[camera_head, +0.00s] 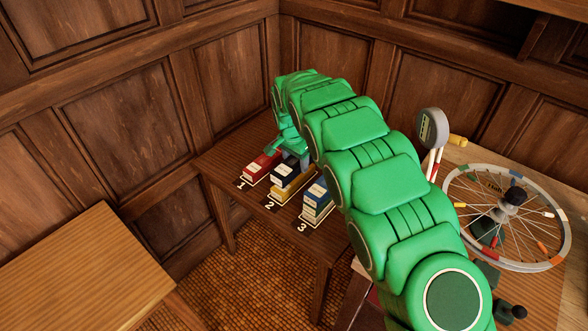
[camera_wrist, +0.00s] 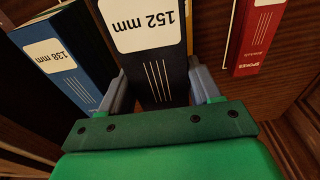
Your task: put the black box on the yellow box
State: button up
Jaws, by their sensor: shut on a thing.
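The black box (camera_head: 284,174) is at spot 2 on the dark wooden table, directly above the yellow box (camera_head: 284,192). I cannot tell whether the two touch. My gripper (camera_head: 296,156) reaches down over it from behind, partly hidden by my green arm. In the wrist view, the black box (camera_wrist: 163,75), labelled "152 mm", sits between the two grey fingers of my gripper (camera_wrist: 160,88), which is shut on it. The yellow box is not clearly visible there.
A red box (camera_head: 262,167) lies at spot 1, left. A stack topped by a blue box (camera_head: 318,199) stands close at spot 3, right. A spoked wheel (camera_head: 476,176) and gauge (camera_head: 432,128) stand on the right bench. A bare light table (camera_head: 85,270) is at left.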

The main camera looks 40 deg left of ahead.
aim_at(294, 161)
jog(key=shift+w+a+f, duration=0.3)
jog(key=shift+a+f, duration=0.05)
jog(key=shift+f, duration=0.2)
jog(key=shift+w+a+f, duration=0.25)
jog(key=shift+a+f, duration=0.1)
jog(key=shift+f, duration=0.2)
jog(key=shift+w+a+f, duration=0.25)
jog(key=shift+a+f, duration=0.05)
jog(key=shift+w+a+f, duration=0.15)
jog(key=shift+f, duration=0.2)
jog(key=shift+w+a+f, duration=0.15)
jog(key=shift+f, duration=1.55)
jog(key=shift+f, duration=0.1)
jog(key=o, duration=1.2)
jog(key=r, duration=0.4)
jog(key=s+r, duration=0.1)
jog(key=r, duration=0.7)
jog(key=shift+s, duration=0.2)
